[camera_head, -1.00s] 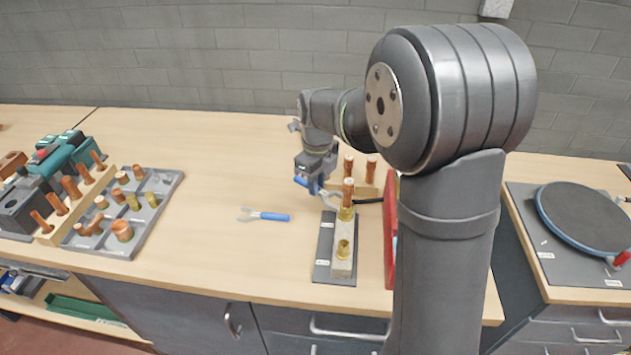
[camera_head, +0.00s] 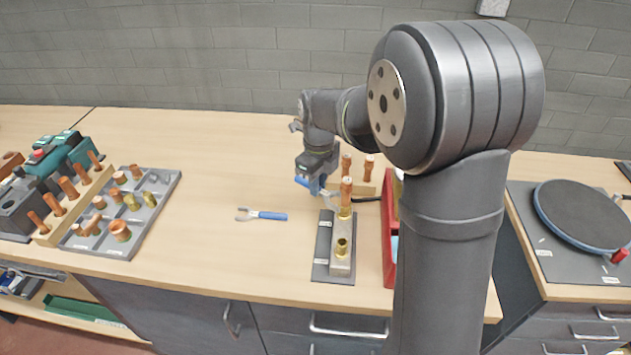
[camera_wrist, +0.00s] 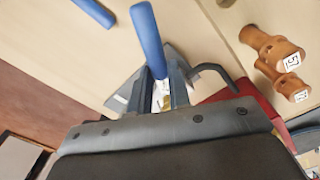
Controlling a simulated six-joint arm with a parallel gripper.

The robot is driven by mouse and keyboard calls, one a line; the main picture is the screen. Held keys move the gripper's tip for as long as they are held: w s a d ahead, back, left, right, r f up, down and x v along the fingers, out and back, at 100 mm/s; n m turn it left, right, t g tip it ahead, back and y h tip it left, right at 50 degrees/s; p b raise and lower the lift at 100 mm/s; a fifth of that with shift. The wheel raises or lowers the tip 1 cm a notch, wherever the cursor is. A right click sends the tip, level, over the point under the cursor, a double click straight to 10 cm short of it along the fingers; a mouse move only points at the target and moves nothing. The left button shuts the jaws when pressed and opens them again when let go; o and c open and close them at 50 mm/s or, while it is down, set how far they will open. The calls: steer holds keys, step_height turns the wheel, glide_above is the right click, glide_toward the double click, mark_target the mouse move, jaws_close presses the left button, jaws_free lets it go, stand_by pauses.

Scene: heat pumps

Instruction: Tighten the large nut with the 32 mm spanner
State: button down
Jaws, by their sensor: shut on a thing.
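My gripper (camera_head: 316,186) is shut on a blue-handled spanner, whose handle (camera_wrist: 148,40) stands out from the fingers in the wrist view. The spanner's grey jaw (camera_head: 329,201) reaches to the upright copper pipe and brass nut (camera_head: 345,212) on the grey block (camera_head: 341,262). I cannot tell whether the jaw is around the nut or beside it. A second brass fitting (camera_head: 342,246) sits at the block's near end. Another blue-handled spanner (camera_head: 262,215) lies on the bench to the left. Size marks are too small to read.
A red bin (camera_head: 389,245) stands close right of the block. A wooden holder with copper pieces (camera_head: 362,188) is behind it. A grey tray of fittings (camera_head: 145,222) lies at left. The bench between tray and spanner is clear.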

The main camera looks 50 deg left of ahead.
steer(key=shift+w+d, duration=0.1)
steer(key=shift+d, duration=0.3)
steer(key=shift+d, duration=0.35)
steer(key=shift+w+d, duration=0.1)
stand_by(0.5)
